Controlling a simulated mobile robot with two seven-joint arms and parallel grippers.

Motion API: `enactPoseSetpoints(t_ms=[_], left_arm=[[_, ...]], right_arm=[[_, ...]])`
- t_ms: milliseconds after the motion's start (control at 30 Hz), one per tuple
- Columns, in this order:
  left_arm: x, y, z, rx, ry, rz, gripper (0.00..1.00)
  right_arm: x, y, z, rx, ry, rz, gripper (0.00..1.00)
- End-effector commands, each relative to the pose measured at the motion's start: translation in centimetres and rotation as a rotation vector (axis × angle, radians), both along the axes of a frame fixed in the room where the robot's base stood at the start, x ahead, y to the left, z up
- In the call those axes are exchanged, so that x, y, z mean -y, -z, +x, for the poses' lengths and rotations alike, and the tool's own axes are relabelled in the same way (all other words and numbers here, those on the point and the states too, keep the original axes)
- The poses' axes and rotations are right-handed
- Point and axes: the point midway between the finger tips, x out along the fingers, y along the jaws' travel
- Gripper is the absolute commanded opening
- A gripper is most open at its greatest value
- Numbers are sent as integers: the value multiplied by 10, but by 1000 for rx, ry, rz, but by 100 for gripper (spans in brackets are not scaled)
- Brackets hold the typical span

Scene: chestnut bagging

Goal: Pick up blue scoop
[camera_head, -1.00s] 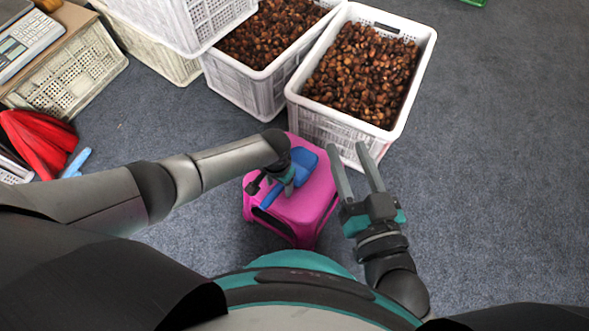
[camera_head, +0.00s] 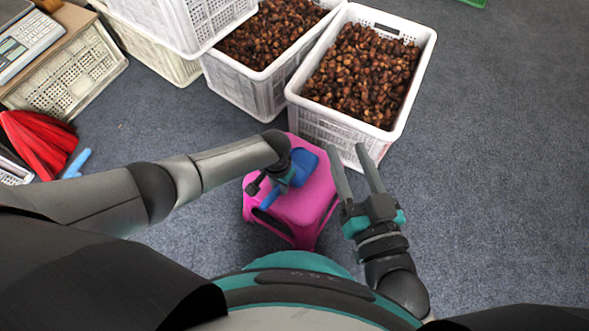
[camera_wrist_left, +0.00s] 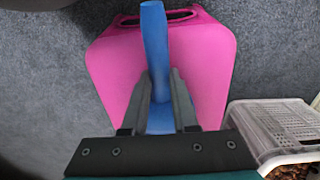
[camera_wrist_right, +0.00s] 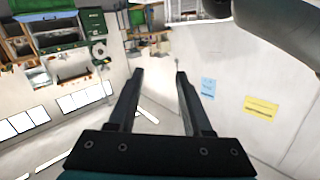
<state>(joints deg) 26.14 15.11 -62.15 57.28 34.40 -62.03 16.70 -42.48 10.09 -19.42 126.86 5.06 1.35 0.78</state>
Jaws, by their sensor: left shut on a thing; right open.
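The blue scoop (camera_head: 302,168) is over the pink stool (camera_head: 312,206) in the head view. My left gripper (camera_head: 286,180) is shut on the scoop, with its fingers on either side of the handle. In the left wrist view the blue handle (camera_wrist_left: 154,45) runs up between the two fingers of my left gripper (camera_wrist_left: 160,82), with the pink stool (camera_wrist_left: 108,75) behind. Whether the scoop still touches the stool top is hard to tell. My right gripper (camera_head: 356,172) is open and empty to the right of the stool; it also shows in the right wrist view (camera_wrist_right: 160,78).
White crates full of chestnuts (camera_head: 362,72) stand just beyond the stool. Red bags (camera_head: 40,142) and a light blue object (camera_head: 77,163) lie at the left. A scale (camera_head: 28,40) is at the far left. Grey floor is clear on the right.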

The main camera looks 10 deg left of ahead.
Motion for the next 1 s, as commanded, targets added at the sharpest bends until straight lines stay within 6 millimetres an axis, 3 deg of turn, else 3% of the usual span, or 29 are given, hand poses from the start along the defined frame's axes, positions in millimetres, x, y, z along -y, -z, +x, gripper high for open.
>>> enactPoseSetpoints(t_ms=[467, 1000], left_arm=[[0, -2, 0, 1, 0, 0, 0], [0, -25, 0, 1, -1, -1, 0]], right_arm=[[0, 1, 0, -11, -2, -6, 50], [19, 16, 11, -246, -4, -164, 50]])
